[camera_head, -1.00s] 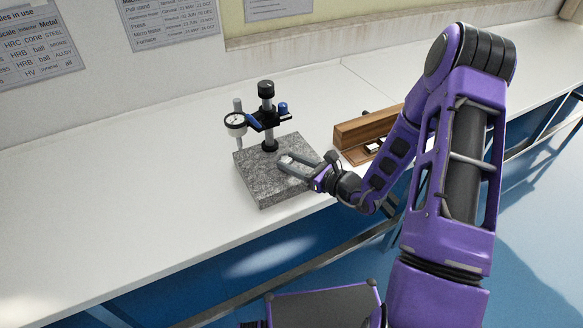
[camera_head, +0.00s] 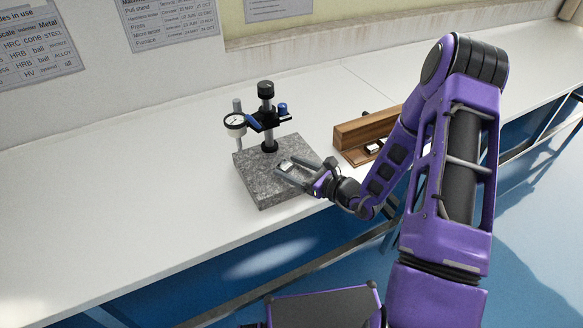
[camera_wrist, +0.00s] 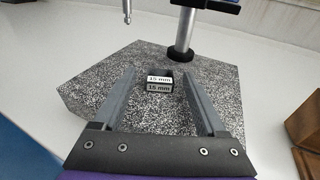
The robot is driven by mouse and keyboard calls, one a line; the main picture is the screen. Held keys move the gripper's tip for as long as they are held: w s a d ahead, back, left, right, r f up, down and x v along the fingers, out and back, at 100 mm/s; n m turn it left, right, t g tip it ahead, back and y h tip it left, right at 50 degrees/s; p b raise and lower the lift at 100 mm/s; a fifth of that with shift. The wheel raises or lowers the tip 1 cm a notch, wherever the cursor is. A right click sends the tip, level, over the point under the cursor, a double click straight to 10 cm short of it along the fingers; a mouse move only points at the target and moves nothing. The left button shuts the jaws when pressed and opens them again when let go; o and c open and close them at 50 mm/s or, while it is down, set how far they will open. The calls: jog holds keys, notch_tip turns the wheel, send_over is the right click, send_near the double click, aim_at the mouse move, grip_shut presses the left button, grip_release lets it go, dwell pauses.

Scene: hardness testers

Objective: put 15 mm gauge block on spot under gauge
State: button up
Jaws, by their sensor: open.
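The 15 mm gauge block (camera_wrist: 160,81) stands on the speckled granite plate (camera_wrist: 95,92), between the fingertips of my gripper (camera_wrist: 160,78) in the wrist view. Its label reads "15 mm". In the head view the block (camera_head: 286,166) is a small light piece near the plate's middle. My gripper (camera_head: 288,168) is open, with a gap to the block on each side. The dial gauge (camera_head: 235,121) hangs from the stand (camera_head: 267,115) over the plate's left part. Its probe tip (camera_wrist: 127,17) shows above and left of the block. I cannot make out a marked spot under it.
An open wooden case (camera_head: 365,128) with small pieces inside lies right of the plate, near my forearm. The stand's post (camera_wrist: 184,35) rises behind the block. The white bench (camera_head: 120,190) is clear to the left.

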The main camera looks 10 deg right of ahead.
jog(key=shift+r, duration=0.25)
jog(key=v, duration=1.2)
jog(key=shift+f, duration=0.15)
